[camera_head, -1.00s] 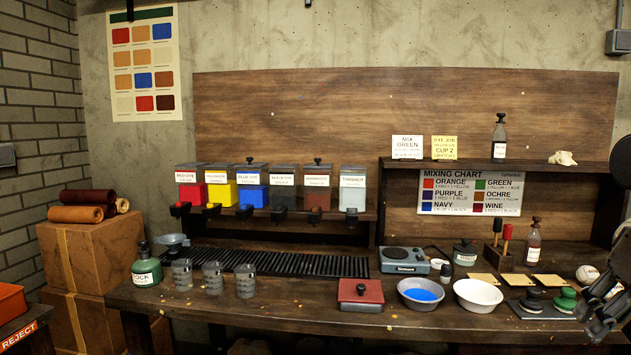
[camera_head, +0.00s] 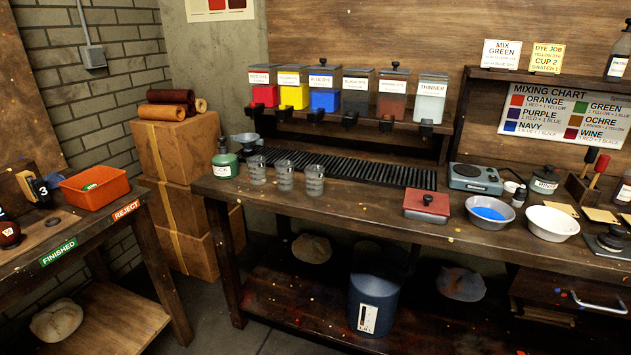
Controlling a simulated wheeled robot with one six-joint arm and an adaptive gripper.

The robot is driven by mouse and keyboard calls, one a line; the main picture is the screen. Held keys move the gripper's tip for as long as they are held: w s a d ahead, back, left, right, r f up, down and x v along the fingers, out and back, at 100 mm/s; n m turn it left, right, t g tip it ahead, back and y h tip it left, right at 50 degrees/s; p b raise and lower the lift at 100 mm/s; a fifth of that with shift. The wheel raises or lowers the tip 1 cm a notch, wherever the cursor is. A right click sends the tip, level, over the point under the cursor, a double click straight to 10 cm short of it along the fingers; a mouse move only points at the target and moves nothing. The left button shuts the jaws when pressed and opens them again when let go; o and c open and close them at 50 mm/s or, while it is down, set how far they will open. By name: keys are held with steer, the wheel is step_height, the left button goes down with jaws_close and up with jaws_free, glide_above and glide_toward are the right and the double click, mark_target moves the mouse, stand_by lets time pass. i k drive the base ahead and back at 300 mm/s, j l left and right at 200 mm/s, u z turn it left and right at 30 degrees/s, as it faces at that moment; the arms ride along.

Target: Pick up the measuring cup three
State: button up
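Three clear grey measuring cups stand upright in a row near the front left of the workbench (camera_head: 380,198): a left cup (camera_head: 257,170), a middle cup (camera_head: 285,177) and a right cup (camera_head: 315,181). They look alike and seem empty. Any number on them is too small to read, so I cannot tell which is cup three. My gripper is not in view.
A green stock bottle (camera_head: 225,160) and a small grey scoop or funnel (camera_head: 246,140) stand left of the cups. A black slatted rack (camera_head: 350,168) lies behind them. A red lidded box (camera_head: 427,205) and a blue-filled bowl (camera_head: 489,211) stand to the right.

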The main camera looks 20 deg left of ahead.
mark_target(314, 175)
steer(key=i+j+u, duration=0.35)
steer(key=j, duration=0.15)
steer(key=i+j+u, duration=0.2)
steer(key=j+u, duration=0.2)
steer(key=i+j+u, duration=0.35)
